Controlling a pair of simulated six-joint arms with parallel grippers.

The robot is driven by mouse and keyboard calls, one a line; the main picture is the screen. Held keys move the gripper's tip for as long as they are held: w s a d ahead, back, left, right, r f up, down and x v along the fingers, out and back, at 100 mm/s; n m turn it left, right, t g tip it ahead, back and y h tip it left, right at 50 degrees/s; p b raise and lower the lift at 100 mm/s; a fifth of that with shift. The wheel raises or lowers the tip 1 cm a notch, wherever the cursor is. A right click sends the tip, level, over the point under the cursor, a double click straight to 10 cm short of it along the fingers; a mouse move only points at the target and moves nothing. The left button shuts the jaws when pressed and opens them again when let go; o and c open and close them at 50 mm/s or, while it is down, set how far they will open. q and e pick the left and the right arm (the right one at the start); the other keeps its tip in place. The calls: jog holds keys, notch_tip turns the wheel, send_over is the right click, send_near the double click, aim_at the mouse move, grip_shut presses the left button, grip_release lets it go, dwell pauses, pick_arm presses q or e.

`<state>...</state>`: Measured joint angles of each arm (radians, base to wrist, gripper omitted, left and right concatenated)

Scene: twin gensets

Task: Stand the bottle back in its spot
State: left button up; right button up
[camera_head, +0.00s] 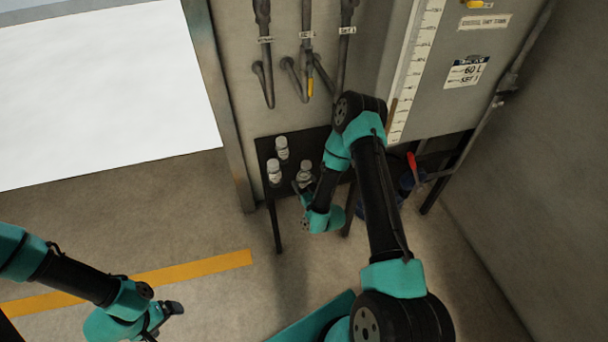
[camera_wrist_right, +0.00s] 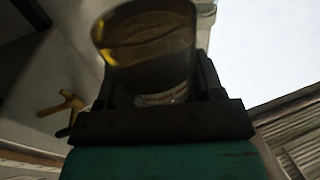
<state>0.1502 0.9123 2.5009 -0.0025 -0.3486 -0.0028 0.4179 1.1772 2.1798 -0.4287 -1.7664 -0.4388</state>
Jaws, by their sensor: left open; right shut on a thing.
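Three small clear bottles with pale caps show at a black stand in the head view: a back one (camera_head: 282,150), a left one (camera_head: 274,172) and a right one (camera_head: 305,174). My right gripper (camera_head: 302,187) is at the right bottle, its fingers partly hidden by the arm. In the right wrist view a bottle with amber liquid (camera_wrist_right: 150,40) sits between the dark fingers of the right gripper (camera_wrist_right: 158,85), which is shut on it. Whether its base touches the stand cannot be told. My left gripper (camera_head: 172,312) is open and empty, low at the left over the floor.
The black stand (camera_head: 267,148) is against the wall below several grey pipes (camera_head: 305,55). A grey tank (camera_head: 450,95) with a scale is at the right, with a red-handled valve (camera_head: 412,165) beneath. A yellow handle (camera_wrist_right: 65,105) shows in the wrist view. Floor at left is clear.

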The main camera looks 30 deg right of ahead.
jog(key=w+d, duration=0.1)
jog(key=w, duration=0.1)
jog(key=w+d, duration=0.1)
jog(key=w, duration=0.1)
jog(key=w+d, duration=0.1)
jog(key=w, duration=0.1)
jog(key=shift+d+f, duration=0.3)
jog(key=shift+f, duration=0.05)
jog(key=shift+w+d, duration=0.1)
jog(key=shift+d, duration=0.05)
jog(key=shift+w+d+f, duration=0.15)
jog(key=shift+w, duration=0.1)
jog(key=shift+f, duration=1.65)
jog(key=shift+f, duration=0.1)
jog(key=o, duration=1)
jog(key=shift+o, duration=0.2)
